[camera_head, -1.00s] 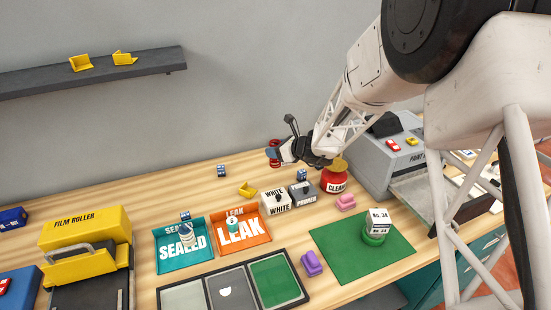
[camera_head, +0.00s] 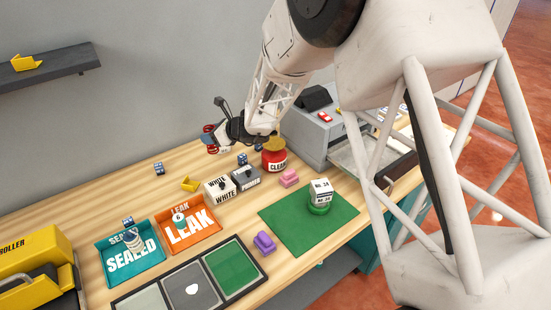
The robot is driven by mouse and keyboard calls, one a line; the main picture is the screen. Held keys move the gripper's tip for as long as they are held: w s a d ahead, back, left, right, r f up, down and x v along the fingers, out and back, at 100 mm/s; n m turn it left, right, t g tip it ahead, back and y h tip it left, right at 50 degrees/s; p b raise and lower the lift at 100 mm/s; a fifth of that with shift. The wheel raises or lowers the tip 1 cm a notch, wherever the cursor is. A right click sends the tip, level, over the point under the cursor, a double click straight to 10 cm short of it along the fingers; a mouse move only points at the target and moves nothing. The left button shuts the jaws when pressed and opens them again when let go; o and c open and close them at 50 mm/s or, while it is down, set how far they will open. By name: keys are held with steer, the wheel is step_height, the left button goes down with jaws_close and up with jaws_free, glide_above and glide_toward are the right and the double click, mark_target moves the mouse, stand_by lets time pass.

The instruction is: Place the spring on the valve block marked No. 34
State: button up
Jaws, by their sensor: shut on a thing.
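The valve block marked No. 34 (camera_head: 320,188) is a white block standing upright on a green round base, on a green mat (camera_head: 285,222) at the right of the bench. A red spring (camera_head: 209,129) shows at the tip of my gripper (camera_head: 213,139), up and to the left of the block. My gripper is shut on the spring and holds it above the back of the bench. The fingers hide part of the spring.
A red jar marked CLEAR (camera_head: 274,160), a white box (camera_head: 220,191), a grey box (camera_head: 246,180) and a pink piece (camera_head: 289,178) stand between gripper and mat. An orange LEAK tray (camera_head: 208,240) and a teal SEALED tray (camera_head: 120,275) lie left. The mat around the block is clear.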

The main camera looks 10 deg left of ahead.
steer(key=shift+d, duration=0.1)
steer(key=s+d+r, duration=0.2)
steer(key=s+d, duration=0.1)
steer(key=d, duration=0.6)
steer(key=s+d+r+m+t, duration=0.1)
steer(key=s+d+r, duration=0.15)
steer(key=d, duration=0.55)
steer(key=s+d+r, duration=0.1)
steer(key=s+d, duration=0.3)
steer(key=d, duration=0.5)
steer(key=s+d+m+t, duration=0.1)
steer(key=s+d, duration=1.4)
steer(key=s, duration=0.2)
steer(key=shift+s+d+r+h, duration=0.2)
steer(key=shift+d+h, duration=0.1)
steer(key=shift+h, duration=0.1)
steer(key=shift+w, duration=0.15)
steer(key=w+a, duration=0.2)
steer(key=w, duration=0.5)
steer(key=w+a+f, duration=0.1)
steer(key=w, duration=0.7)
steer(key=shift+w+a+f+t, duration=0.2)
steer(key=shift+a+f+t, duration=0.05)
steer(key=shift+a+t, duration=0.1)
